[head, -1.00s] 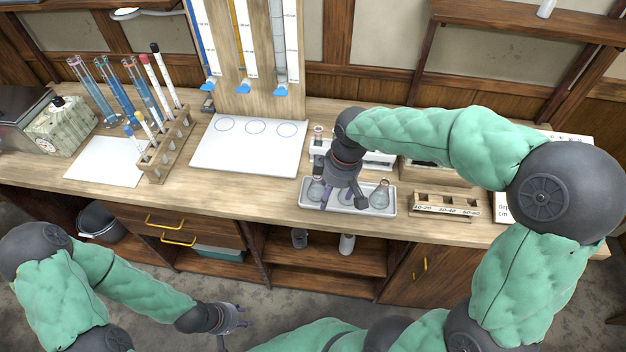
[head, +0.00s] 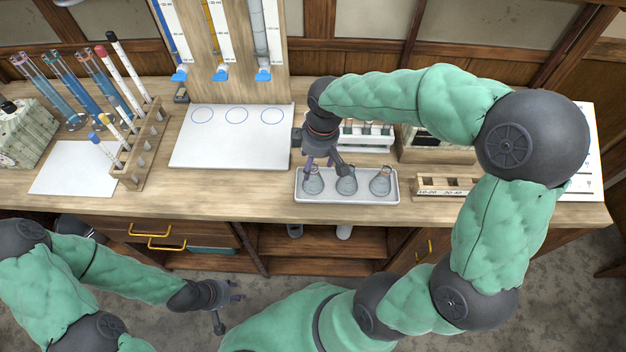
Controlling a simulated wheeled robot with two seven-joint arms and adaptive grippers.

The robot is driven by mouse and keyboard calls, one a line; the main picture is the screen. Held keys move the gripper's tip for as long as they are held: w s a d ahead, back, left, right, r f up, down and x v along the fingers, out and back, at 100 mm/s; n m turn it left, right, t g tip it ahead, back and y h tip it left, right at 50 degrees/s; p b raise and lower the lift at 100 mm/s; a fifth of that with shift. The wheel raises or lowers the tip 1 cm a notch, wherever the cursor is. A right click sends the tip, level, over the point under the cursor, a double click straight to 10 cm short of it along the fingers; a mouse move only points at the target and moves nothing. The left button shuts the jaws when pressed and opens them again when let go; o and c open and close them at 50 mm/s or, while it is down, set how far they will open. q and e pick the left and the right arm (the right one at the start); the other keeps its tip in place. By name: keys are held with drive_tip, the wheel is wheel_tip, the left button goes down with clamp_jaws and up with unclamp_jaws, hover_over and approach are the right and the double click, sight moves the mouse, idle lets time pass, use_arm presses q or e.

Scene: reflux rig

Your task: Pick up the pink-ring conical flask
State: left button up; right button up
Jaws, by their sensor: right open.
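Three clear conical flasks stand upright in a row in a white tray (head: 388,199) near the front edge of the bench: a left flask (head: 313,185), a middle flask (head: 346,185) and a right flask (head: 380,184). Their ring colours are too small to tell, so I cannot say which has the pink ring. My right gripper (head: 319,165) points down, open, over the left flask.
Behind the tray is a white rack (head: 368,138) with vials. A wooden holder (head: 447,186) stands right of the tray. A white board (head: 232,150) with blue circles lies left, then a wooden test-tube rack (head: 140,150). Bench in front of the board is clear.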

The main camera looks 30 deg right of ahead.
sight(312, 172)
drive_tip(key=f, duration=0.1)
drive_tip(key=f+b, duration=0.1)
drive_tip(key=f, duration=0.1)
drive_tip(key=f+b, duration=0.1)
drive_tip(key=f, duration=0.1)
drive_tip(key=shift+w+a, duration=0.15)
drive_tip(key=shift+a, duration=0.1)
drive_tip(key=c, duration=1.3)
